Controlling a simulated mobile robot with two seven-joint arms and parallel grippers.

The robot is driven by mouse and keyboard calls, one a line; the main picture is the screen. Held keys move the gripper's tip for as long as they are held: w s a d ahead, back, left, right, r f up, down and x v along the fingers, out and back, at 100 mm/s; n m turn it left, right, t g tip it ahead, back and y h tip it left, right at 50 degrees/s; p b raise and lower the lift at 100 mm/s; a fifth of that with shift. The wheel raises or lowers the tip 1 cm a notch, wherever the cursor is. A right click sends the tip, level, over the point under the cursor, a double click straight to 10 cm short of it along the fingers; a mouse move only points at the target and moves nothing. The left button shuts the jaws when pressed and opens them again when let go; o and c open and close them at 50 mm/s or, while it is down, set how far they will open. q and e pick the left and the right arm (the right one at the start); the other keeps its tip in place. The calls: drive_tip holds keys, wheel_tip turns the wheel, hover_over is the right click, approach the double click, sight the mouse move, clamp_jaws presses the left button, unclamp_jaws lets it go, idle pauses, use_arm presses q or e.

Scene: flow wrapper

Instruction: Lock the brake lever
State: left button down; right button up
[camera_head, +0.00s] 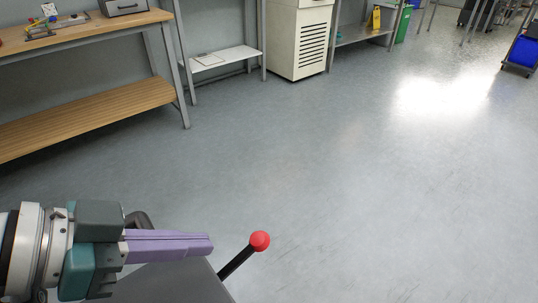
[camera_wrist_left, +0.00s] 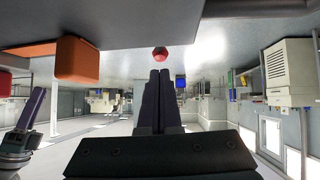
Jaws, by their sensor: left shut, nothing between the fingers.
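The brake lever (camera_head: 238,261) is a black rod with a round red knob (camera_head: 259,241). It rises at a tilt from beside a dark grey surface at the bottom of the head view. My left gripper (camera_head: 211,244) has purple fingers, shut and empty, pointing right towards the knob with a gap in the picture. In the left wrist view the red knob (camera_wrist_left: 160,54) shows just beyond the shut fingertips (camera_wrist_left: 159,72); contact cannot be told. My right gripper (camera_wrist_left: 36,108) shows at the left of the left wrist view, its jaw state unclear.
The dark grey surface (camera_head: 175,283) lies under my left gripper. An orange block (camera_wrist_left: 77,61) shows in the left wrist view. A wooden workbench (camera_head: 80,32), a shelf and a white cabinet (camera_head: 298,40) stand farther off. The floor beyond the lever is clear.

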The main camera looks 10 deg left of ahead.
sight(252, 241)
use_arm(q)
drive_tip(key=b+x, duration=0.1)
drive_tip(key=x, duration=0.5)
drive_tip(key=shift+w+d+f, duration=0.25)
